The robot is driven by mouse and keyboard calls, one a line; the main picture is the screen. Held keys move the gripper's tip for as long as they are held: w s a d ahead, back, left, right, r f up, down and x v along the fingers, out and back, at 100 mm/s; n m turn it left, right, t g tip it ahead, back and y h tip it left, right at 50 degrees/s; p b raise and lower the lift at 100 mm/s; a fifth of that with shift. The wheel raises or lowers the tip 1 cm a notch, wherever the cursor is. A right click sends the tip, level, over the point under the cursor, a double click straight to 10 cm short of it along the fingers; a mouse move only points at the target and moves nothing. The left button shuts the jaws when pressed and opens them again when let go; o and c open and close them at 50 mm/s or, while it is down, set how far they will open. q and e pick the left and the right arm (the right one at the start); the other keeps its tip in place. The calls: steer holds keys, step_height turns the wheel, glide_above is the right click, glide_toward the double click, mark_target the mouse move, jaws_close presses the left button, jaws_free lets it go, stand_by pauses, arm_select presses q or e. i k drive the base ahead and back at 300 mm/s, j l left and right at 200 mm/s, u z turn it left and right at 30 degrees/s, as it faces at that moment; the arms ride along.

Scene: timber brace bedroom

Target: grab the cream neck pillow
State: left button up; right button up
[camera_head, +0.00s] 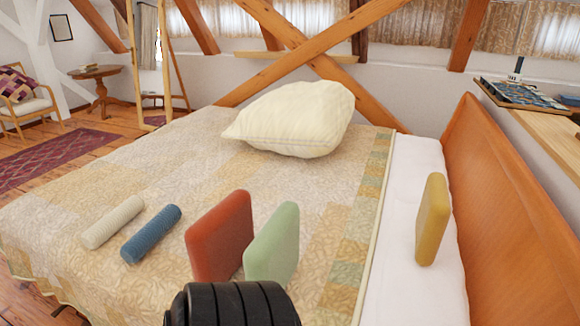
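The cream neck pillow (113,223) is a small cream roll lying on the patterned quilt at the left front of the bed. A blue roll of similar shape (151,234) lies just to its right, with a narrow gap between them. Nothing covers the cream roll. Neither of my grippers can be made out in the head view.
A large cream pillow (294,120) lies on the bed (200,160). Red (219,238), green (272,245) and yellow (432,220) blocks stand upright nearer the front and right. The orange headboard (510,215) bounds the right side. Quilt behind the rolls is clear.

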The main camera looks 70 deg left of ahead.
mark_target(97, 234)
steer(key=u, duration=3.45)
steer(key=i+j+z, duration=0.2)
steer(key=z, duration=0.25)
steer(key=i+j+z, duration=0.3)
steer(key=z, duration=0.15)
